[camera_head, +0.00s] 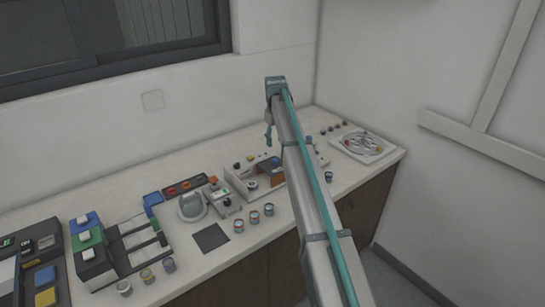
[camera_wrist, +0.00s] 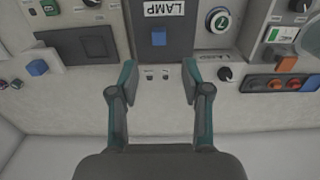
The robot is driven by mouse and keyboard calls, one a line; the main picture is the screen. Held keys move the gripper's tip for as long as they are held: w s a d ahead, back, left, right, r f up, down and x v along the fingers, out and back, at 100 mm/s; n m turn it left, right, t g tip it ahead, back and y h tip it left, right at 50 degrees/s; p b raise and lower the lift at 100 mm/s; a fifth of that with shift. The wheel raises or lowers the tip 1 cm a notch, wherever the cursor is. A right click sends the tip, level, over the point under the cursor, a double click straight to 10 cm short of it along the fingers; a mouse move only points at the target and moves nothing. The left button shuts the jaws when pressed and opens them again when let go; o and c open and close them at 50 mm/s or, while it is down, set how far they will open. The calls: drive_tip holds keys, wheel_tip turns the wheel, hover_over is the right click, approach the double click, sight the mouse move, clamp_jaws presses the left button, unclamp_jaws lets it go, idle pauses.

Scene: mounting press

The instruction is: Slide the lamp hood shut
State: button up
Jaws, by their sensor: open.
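The lamp hood is a dark panel (camera_wrist: 150,52) at the top middle of the wrist view. It has a small blue square (camera_wrist: 158,38) on it and a white label reading LAMP (camera_wrist: 164,9), upside down here. In the head view the dark lamp unit (camera_head: 269,169) stands on the counter, partly beside my arm. My gripper (camera_wrist: 155,78) is open and empty, its two fingers spread below the hood's lower edge in the wrist view. In the head view my gripper (camera_head: 268,138) hangs above the back of the counter. I cannot tell how far the hood is slid.
A bar of coloured buttons (camera_wrist: 283,83) is at the right. A dark recessed panel (camera_wrist: 80,45) is at the left. Small cups (camera_head: 254,217) stand at the counter front.

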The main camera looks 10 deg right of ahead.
sight(275, 159)
wheel_tip(275, 159, down, 10)
drive_tip(key=p, duration=0.2)
drive_tip(key=shift+r+p, duration=0.15)
drive_tip(key=shift+p, duration=0.2)
clamp_jaws()
